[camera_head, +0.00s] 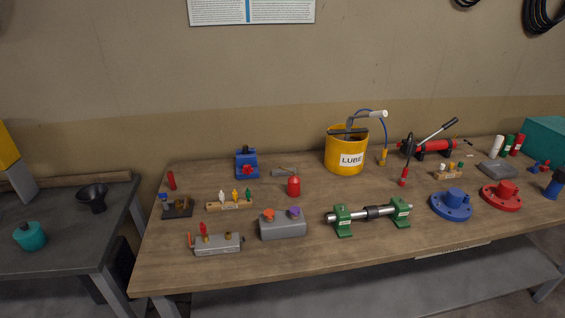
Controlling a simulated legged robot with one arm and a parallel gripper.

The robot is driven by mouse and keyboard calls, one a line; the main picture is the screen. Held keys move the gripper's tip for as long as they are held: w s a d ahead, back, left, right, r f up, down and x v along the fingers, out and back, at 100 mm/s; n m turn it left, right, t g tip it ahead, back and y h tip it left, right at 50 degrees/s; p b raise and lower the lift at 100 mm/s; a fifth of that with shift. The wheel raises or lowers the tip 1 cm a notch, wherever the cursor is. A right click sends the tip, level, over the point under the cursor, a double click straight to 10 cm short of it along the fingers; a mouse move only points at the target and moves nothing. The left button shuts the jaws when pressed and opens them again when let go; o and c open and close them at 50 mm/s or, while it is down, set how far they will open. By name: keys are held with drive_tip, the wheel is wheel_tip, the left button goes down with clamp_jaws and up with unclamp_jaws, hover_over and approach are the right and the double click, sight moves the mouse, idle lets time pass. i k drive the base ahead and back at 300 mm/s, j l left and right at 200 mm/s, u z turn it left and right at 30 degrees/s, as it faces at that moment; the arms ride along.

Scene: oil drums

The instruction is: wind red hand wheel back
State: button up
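A small red hand wheel (248,169) sits on the front of a blue block-shaped device (246,157) at the back left of the wooden workbench (300,260). Its exact turn position is too small to tell. A grey block (283,228) nearer the front carries an orange-red knob (268,214) and a purple knob (294,211) on top. My gripper is not in view, and nothing of my arm shows near the wheel.
A red canister (294,187) and a wooden rack (229,205) with several coloured pieces stand near the blue device. A yellow LUBE bucket (346,153) stands to its right. A green-stand shaft (370,214) lies front right. The bench's front strip is clear.

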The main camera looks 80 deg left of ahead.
sight(247, 170)
drive_tip(key=i+l+u, duration=0.1)
drive_tip(key=i+u, duration=0.2)
drive_tip(key=u, duration=0.2)
drive_tip(key=i+l+u, duration=0.2)
drive_tip(key=u, duration=2.8)
drive_tip(key=l, duration=0.1)
